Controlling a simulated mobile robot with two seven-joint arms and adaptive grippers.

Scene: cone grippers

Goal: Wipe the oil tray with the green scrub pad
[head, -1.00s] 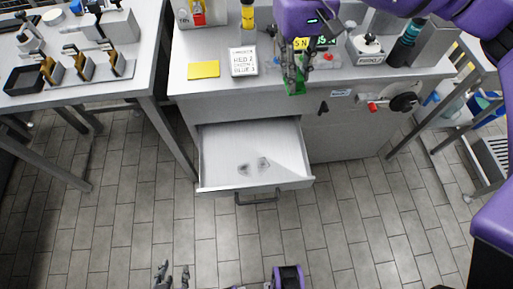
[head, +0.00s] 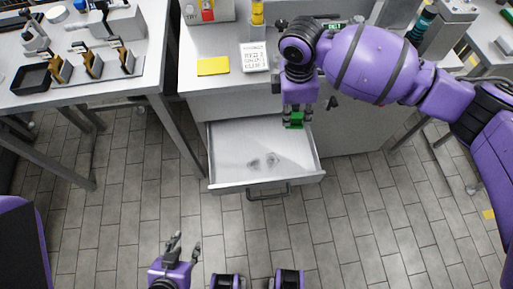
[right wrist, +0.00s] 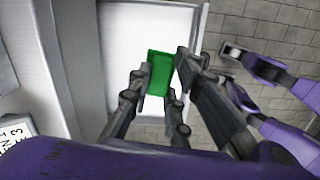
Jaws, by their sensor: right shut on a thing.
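The oil tray (head: 235,165) is a pulled-out metal drawer below the counter, with a few dark smudges (head: 264,161) on its floor. The green scrub pad (head: 293,121) is held by my right gripper (head: 292,116), which points down over the back right part of the tray. In the right wrist view the pad (right wrist: 160,72) sits between the two fingers, with the pale tray (right wrist: 125,45) behind it. I cannot tell whether the pad touches the tray floor. My left gripper (head: 184,245) is open and empty, low in front of the tray, above the floor.
A yellow pad (head: 213,66) and a white sign with lettering (head: 254,57) lie on the counter above the tray. The drawer handle (head: 268,191) sticks out in front. A side table (head: 145,85) with a black bin (head: 30,78) stands at left. The tiled floor in front is clear.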

